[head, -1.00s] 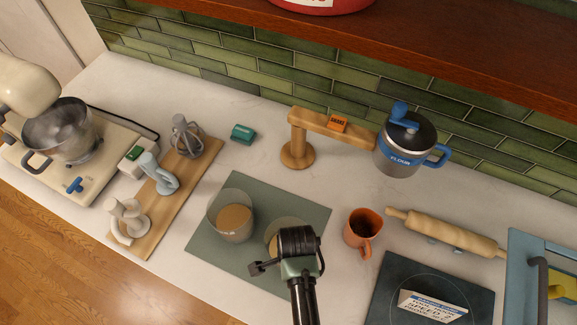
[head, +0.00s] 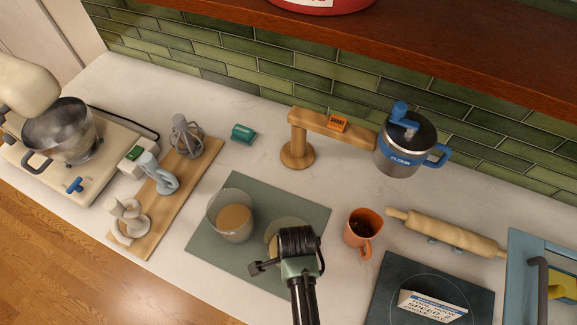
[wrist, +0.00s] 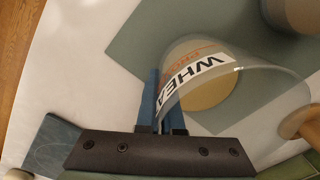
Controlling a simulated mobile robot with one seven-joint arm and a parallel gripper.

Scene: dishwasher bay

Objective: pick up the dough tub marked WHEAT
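The dough tub marked WHEAT (wrist: 197,76) is a clear tub with pale dough inside. It fills the middle of the wrist view, its label upside down. In the head view this tub (head: 272,238) stands on the green mat (head: 285,200), partly hidden by my gripper (head: 299,245). In the wrist view the blue fingers of my gripper (wrist: 156,100) are close together at the tub's near side, with its thin wall seemingly between them. A second clear tub of dough (head: 233,218) stands to the left on the mat; its label is not readable.
An orange mug (head: 362,231) stands just right of the mat. A rolling pin (head: 445,232) and a dark scale-like plate (head: 385,290) lie farther right. A board with mixer attachments (head: 175,195) is left.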

